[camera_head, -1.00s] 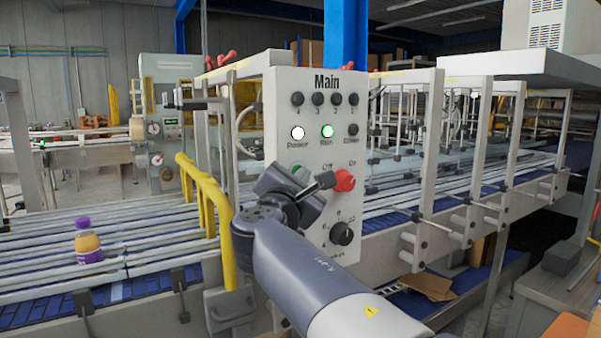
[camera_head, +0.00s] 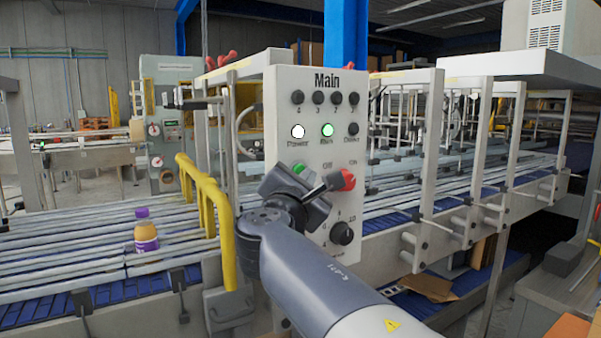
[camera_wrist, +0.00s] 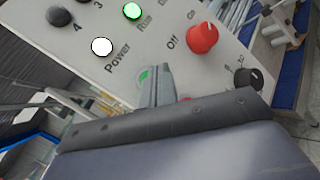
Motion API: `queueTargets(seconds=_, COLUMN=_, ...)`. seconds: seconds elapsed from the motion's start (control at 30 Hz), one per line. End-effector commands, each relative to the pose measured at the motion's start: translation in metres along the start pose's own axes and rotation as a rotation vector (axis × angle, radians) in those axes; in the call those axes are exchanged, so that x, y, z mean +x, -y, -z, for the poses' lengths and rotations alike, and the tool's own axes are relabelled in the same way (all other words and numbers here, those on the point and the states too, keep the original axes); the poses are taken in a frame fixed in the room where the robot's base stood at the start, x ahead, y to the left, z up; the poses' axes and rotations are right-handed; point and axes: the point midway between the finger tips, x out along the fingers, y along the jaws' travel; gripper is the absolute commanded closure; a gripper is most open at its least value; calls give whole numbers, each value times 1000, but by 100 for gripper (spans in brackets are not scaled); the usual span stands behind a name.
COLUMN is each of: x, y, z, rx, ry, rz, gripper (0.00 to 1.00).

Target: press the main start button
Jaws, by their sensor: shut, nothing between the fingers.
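The white control panel (camera_head: 310,128) marked "Main" stands in the middle of the head view. Above, the white "Power" lamp (camera_head: 298,132) and the green "Run" lamp (camera_head: 327,130) are lit.
A red Off/On knob (camera_head: 347,179) is close right of my wrist, with a black rotary knob (camera_head: 342,233) below. A yellow rail (camera_head: 206,205) stands left of the panel. A bottle (camera_head: 146,235) with a purple cap stands on the conveyor (camera_head: 60,280).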

Motion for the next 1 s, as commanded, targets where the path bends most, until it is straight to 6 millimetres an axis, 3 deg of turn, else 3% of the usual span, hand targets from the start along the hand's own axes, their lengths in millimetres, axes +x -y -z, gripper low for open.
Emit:
queueTargets(seconds=0.53, x=-32, y=24, z=-23, rx=1, ry=1, rz=0, gripper=100)
queueTargets(seconds=1.0, x=-35, y=25, z=-26, rx=0, ry=0, rz=0, gripper=100)
